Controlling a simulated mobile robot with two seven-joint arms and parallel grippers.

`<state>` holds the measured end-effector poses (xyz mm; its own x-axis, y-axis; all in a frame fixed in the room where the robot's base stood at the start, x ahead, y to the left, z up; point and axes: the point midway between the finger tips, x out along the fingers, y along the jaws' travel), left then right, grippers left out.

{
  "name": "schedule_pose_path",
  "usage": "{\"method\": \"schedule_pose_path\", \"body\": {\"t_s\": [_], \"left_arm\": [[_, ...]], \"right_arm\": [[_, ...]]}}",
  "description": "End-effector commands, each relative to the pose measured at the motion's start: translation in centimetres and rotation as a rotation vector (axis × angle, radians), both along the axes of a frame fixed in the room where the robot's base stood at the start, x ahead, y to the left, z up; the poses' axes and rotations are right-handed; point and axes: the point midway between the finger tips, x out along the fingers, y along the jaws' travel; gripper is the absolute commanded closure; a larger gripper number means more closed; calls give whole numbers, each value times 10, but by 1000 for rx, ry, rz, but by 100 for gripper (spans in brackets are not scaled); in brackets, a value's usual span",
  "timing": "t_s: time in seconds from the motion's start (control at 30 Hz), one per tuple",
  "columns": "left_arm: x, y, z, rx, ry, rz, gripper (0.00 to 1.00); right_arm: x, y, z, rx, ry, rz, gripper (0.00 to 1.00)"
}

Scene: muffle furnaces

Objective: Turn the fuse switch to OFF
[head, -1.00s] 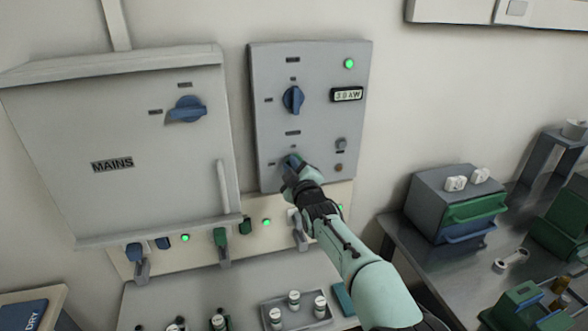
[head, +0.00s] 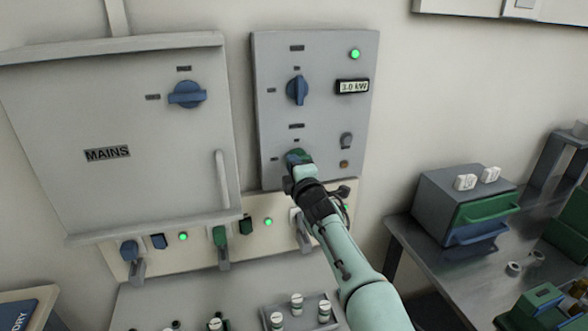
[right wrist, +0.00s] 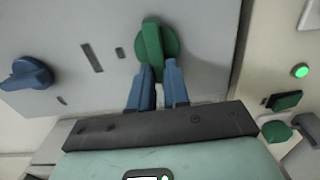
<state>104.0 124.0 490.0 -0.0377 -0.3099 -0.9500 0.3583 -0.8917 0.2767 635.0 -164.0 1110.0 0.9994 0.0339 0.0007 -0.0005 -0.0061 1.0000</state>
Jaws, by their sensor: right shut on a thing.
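A grey panel (head: 330,110) on the wall carries two rotary switches. The lower one is a green rotary switch (right wrist: 152,40), mostly hidden behind my gripper in the head view. My right gripper (head: 298,166) is at this switch. In the right wrist view its two blue fingers (right wrist: 157,75) stand on either side of the lower end of the green handle, shut on it. The handle is near upright in that view. The upper switch is a blue knob (head: 297,90), with its handle upright in the head view. The labels are too small to read. My left gripper is not in view.
A large grey MAINS box (head: 120,190) with a blue knob (head: 187,94) is left of the panel. Below runs a strip with several levers and green lamps (head: 268,222). A grey drawer unit (head: 440,205) stands on the right bench. A green lamp (head: 355,54) glows on the panel.

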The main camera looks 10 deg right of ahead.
Motion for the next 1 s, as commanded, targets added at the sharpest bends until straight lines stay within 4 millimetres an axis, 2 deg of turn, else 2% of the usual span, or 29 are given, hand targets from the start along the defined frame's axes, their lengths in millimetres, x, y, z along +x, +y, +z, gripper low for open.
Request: {"method": "schedule_pose_path", "body": {"t_s": [0.53,0.57,0.6,0.63,1.0], "left_arm": [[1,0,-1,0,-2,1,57],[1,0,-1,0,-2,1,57],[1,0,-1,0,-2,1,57],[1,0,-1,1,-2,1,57],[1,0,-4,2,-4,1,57]], "right_arm": [[0,0,0,-25,0,0,100],[0,0,0,-25,0,0,74],[0,0,0,-25,0,0,61],[0,0,0,-25,0,0,58],[-3,2,0,-22,-2,2,58]]}}
